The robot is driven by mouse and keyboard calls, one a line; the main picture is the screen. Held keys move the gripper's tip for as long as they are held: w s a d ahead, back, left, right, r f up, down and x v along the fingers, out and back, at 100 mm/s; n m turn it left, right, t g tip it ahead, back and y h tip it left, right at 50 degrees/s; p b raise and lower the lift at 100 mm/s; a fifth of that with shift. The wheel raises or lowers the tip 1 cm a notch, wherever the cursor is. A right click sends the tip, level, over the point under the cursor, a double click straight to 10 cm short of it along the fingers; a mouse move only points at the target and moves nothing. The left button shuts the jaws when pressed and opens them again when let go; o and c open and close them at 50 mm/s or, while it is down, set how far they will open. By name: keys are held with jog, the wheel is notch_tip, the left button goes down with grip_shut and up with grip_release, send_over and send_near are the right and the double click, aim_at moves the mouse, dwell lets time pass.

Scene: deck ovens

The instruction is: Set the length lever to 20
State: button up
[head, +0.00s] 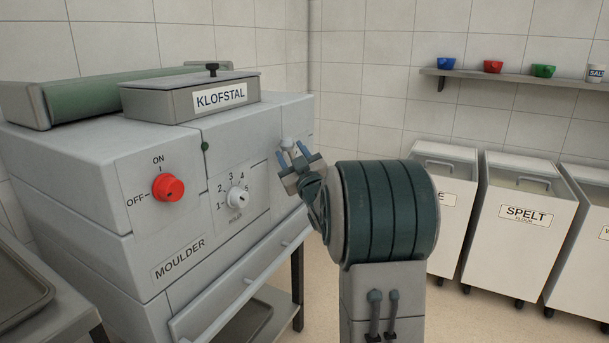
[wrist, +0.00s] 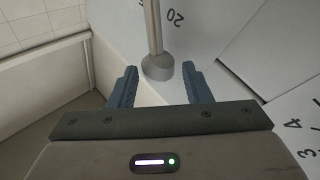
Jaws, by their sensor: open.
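The length lever shows in the wrist view as a metal rod (wrist: 153,28) with a grey rounded end (wrist: 157,66). A printed "20" (wrist: 174,18) is upside down on the pale panel, just right of the rod. My gripper (wrist: 159,72) is open, with one blue finger on each side of the lever's grey end, and does not clearly touch it. In the head view my gripper (head: 293,157) is at the right end of the moulder (head: 150,225), by a small pale knob (head: 288,144). Other length marks are out of sight or hidden there.
The moulder's front has a red on/off knob (head: 168,188) and a white numbered dial (head: 238,199). A Klofstal box (head: 190,98) sits on top. Flour bins (head: 519,220) stand at the right under a shelf (head: 510,82) with bowls. Floor between moulder and bins is partly clear.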

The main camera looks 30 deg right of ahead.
jog(key=v, duration=1.2)
jog(key=shift+w+r, duration=0.1)
jog(key=s+a+r+m+g+h+p, duration=0.2)
jog(key=s+a+r+m+g+p, duration=0.35)
jog(key=p, duration=0.75)
jog(key=s+a+r+g+p, duration=0.2)
jog(key=s+a+g+p, duration=0.2)
jog(key=s, duration=0.3)
jog(key=s+a+r+g+y+p, duration=0.1)
jog(key=s+a+g+p, duration=0.3)
jog(key=s+g+p, duration=0.1)
jog(key=s+a+r+g+y+p, duration=0.1)
jog(key=s+a+g+p, duration=0.3)
jog(key=s, duration=0.4)
jog(key=shift+s+r+n+g+p, duration=0.35)
jog(key=shift+r+p, duration=0.2)
jog(key=shift+r, duration=0.3)
jog(key=shift+d, duration=0.1)
